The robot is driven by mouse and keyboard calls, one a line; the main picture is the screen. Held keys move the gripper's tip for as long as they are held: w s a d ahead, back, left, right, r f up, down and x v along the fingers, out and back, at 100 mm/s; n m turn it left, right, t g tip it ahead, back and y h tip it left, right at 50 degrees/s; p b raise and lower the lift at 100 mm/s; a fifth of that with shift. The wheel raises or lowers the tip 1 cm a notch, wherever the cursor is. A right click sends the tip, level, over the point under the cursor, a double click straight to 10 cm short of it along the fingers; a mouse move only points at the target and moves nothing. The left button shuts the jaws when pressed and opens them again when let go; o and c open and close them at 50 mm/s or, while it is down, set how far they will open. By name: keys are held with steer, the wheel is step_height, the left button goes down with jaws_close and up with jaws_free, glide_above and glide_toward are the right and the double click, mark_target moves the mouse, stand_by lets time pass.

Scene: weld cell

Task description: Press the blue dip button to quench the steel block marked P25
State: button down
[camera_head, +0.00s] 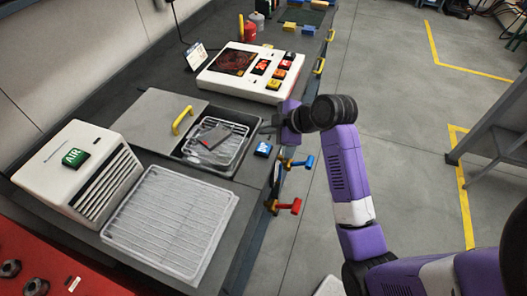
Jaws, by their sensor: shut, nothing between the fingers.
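A grey steel block (213,136) lies on a wire rack (225,153) at the open quench tank (243,118). Its marking is too small to read. The blue button (263,149) is on the bench to the right of the tank, near the bench edge. My gripper (270,128) is shut and empty, beside the tank's right edge and just behind the blue button in the picture. I cannot tell its exact height. The button's top shows clear of the fingers.
A grey lid with a yellow handle (182,120) lies left of the tank. A white AIR blower (77,172) and a wire cooling rack (172,220) are in front. A white control box (240,66) stands behind. Blue (297,163) and red (288,206) valve handles stick out from the bench edge.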

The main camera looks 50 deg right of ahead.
mark_target(266, 149)
steer(key=shift+f+b, duration=1.35)
steer(key=shift+f, duration=1)
steer(key=shift+f+b, duration=0.3)
steer(key=shift+f, duration=0.15)
